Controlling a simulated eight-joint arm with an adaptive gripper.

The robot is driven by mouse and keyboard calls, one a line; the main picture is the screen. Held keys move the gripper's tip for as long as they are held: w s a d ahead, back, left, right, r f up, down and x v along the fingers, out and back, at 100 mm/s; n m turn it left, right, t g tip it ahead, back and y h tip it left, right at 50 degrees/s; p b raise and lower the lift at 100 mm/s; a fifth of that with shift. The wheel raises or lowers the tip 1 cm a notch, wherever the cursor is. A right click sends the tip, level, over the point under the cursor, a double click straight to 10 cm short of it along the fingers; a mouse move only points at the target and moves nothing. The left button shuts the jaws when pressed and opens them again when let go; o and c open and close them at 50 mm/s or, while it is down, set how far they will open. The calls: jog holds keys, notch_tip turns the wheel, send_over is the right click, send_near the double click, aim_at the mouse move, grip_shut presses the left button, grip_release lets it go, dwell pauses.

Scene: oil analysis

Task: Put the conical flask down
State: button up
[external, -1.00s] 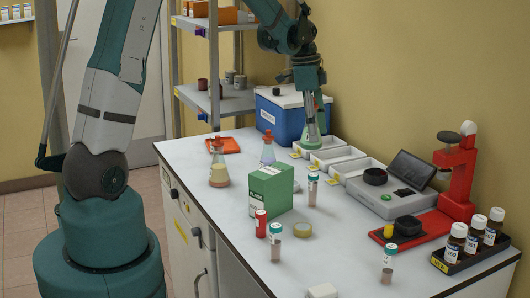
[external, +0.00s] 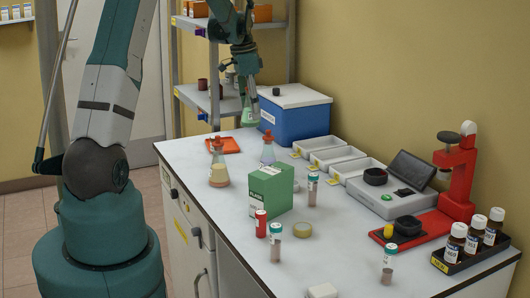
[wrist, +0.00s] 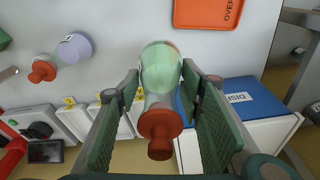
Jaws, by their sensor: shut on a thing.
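My gripper (external: 247,92) is shut on a conical flask (external: 249,118) with green liquid, left of the blue box at the far end of the bench. In the wrist view the flask (wrist: 160,68) sits between both finger pads, its red-brown stopper (wrist: 160,128) toward the camera. It looks about upright. I cannot tell whether its base touches the bench. Two other conical flasks stand on the bench, one with yellowish liquid (external: 218,174) and one with bluish-purple liquid (external: 268,153). The purple one also shows in the wrist view (wrist: 77,47).
The blue box (external: 294,123) with a white lid is close beside the held flask. An orange tray (external: 232,146) lies nearby on the bench, with a shelf rack (external: 235,103) behind. White trays (external: 337,155) and a green carton (external: 271,192) stand nearer. Bare bench lies around the orange tray.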

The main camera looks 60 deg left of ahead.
jog(key=s+a+n, duration=0.2)
jog(key=s+a, duration=0.4)
jog(key=a, duration=0.5)
jog(key=shift+s+f, duration=0.2)
jog(key=shift+s, duration=0.1)
jog(key=shift+a, duration=0.1)
send_near(231, 146)
jog(key=shift+s+a+r, duration=0.1)
jog(key=shift+s+a, duration=0.3)
jog(key=shift+a, duration=0.05)
jog(key=shift+f, duration=1.9)
jog(key=shift+f, duration=0.1)
jog(key=o, duration=1.1)
jog(key=shift+o, duration=0.2)
